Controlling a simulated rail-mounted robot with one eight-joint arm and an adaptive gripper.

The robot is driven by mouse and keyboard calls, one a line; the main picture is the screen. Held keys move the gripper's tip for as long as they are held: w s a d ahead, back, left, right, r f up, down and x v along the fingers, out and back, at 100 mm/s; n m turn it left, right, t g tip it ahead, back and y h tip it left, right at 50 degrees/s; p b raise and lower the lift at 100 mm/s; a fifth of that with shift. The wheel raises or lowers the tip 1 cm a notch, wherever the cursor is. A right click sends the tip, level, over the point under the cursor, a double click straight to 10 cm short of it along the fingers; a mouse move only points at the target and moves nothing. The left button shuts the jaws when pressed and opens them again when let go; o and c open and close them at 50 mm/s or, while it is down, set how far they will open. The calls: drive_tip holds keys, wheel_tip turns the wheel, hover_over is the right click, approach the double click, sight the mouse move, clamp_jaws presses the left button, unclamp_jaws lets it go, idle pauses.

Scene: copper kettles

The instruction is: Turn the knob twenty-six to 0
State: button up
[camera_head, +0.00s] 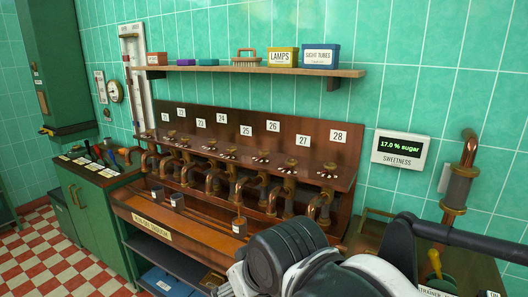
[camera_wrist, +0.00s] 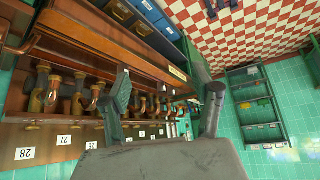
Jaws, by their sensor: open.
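The label 26 (camera_head: 273,126) is on the wooden back board of the kettle bench. Below it, a small brass knob twenty-six (camera_head: 263,156) stands on a dial with pale marks on the ledge; its exact setting is too small to read. In the wrist view the bench appears rotated, with label 27 (camera_wrist: 63,140) at lower left; I cannot single out knob twenty-six there. My gripper (camera_wrist: 165,92) is open and empty, its two dark fingers spread apart. It is away from the knob, and its fingertips are not clear in the head view.
Knobs with labels such as 25 (camera_head: 246,130) and 28 (camera_head: 338,136) flank it, above several copper pipes. A sweetness display (camera_head: 401,150) reads 17.0 % sugar. A shelf (camera_head: 260,70) holds boxes and a brush above. Small pots stand on the trough. A checkered floor (camera_head: 60,262) lies left.

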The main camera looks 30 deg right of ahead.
drive_tip(key=w+d+r+m+p, duration=0.15)
drive_tip(key=w+d+r, duration=0.35)
drive_tip(key=w+r, duration=0.9)
drive_tip(key=w+d+r+g+h+p, duration=0.1)
drive_tip(key=w+d+r, duration=0.2)
drive_tip(key=w+d, duration=0.35)
drive_tip(key=w+d+r+g+p, duration=0.1)
drive_tip(key=w+d+r, duration=0.2)
drive_tip(key=w, duration=0.7)
drive_tip(key=m+g+p, duration=0.1)
drive_tip(key=m+p, duration=0.2)
drive_tip(key=p, duration=0.1)
hover_over(264, 150)
drive_tip(key=s+a, duration=0.2)
drive_tip(key=s, duration=0.3)
wheel_tip(264, 150, down, 6)
drive_tip(key=shift+h, duration=0.4)
drive_tip(key=p+x, duration=0.1)
drive_tip(key=x, duration=0.5)
drive_tip(key=p+x, duration=0.1)
drive_tip(key=x, duration=0.6)
drive_tip(key=shift+s+a+f, duration=0.1)
drive_tip(key=shift+s+f, duration=0.05)
drive_tip(key=shift+f, duration=0.1)
